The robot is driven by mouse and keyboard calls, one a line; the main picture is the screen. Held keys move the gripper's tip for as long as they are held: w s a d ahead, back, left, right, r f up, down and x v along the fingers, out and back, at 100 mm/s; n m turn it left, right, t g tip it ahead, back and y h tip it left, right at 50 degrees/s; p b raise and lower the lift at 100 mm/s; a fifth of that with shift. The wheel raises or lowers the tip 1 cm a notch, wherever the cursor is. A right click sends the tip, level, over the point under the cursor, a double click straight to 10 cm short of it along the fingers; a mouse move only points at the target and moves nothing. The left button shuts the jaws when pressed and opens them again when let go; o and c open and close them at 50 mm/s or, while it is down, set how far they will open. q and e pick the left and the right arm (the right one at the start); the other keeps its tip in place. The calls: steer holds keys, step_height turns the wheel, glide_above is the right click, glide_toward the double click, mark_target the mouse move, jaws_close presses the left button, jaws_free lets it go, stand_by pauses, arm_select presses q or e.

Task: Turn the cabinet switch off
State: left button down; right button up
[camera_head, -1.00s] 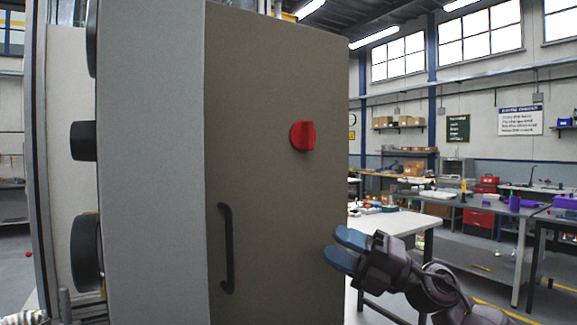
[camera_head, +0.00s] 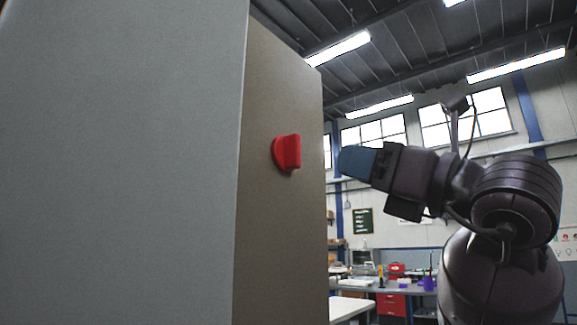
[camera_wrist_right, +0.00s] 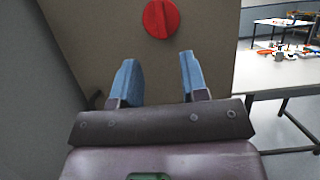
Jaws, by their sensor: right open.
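The red rotary switch (camera_head: 287,153) sits on the brown front face of the cabinet (camera_head: 275,230). In the right wrist view the switch (camera_wrist_right: 161,18) shows at the top as a round red knob with a raised grip bar. My right gripper (camera_head: 352,162) is to the right of the switch in the head view, apart from it. In the right wrist view its two blue fingers (camera_wrist_right: 157,75) are spread, with nothing between them, and the switch lies beyond their tips. My left gripper is not in view.
The cabinet's grey side (camera_head: 120,160) fills the left of the head view. A white table (camera_wrist_right: 275,72) with small parts stands right of the cabinet in the wrist view. Workbenches (camera_head: 385,288) with a red drawer unit stand farther back.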

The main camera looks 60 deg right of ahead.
mark_target(299, 150)
steer(key=p+x, duration=0.2)
steer(key=x, duration=0.1)
steer(key=r+p+x, duration=0.1)
steer(key=p+x, duration=0.2)
steer(key=shift+d, duration=0.1)
steer(key=shift+w+r+p, duration=0.15)
steer(key=shift+w+p, duration=0.3)
steer(key=shift+p, duration=0.2)
steer(key=w, duration=0.2)
steer(key=shift+w+r, duration=0.1)
steer(key=shift+w, duration=0.2)
steer(key=shift+w+d, duration=0.1)
steer(key=shift+w, duration=0.15)
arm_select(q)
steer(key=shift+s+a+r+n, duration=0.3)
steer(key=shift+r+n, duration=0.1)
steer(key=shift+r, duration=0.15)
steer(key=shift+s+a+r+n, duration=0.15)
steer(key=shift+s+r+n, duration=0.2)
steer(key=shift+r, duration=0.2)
arm_select(e)
steer(key=shift+r, duration=0.15)
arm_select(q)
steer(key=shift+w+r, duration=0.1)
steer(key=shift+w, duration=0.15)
arm_select(e)
jaws_close()
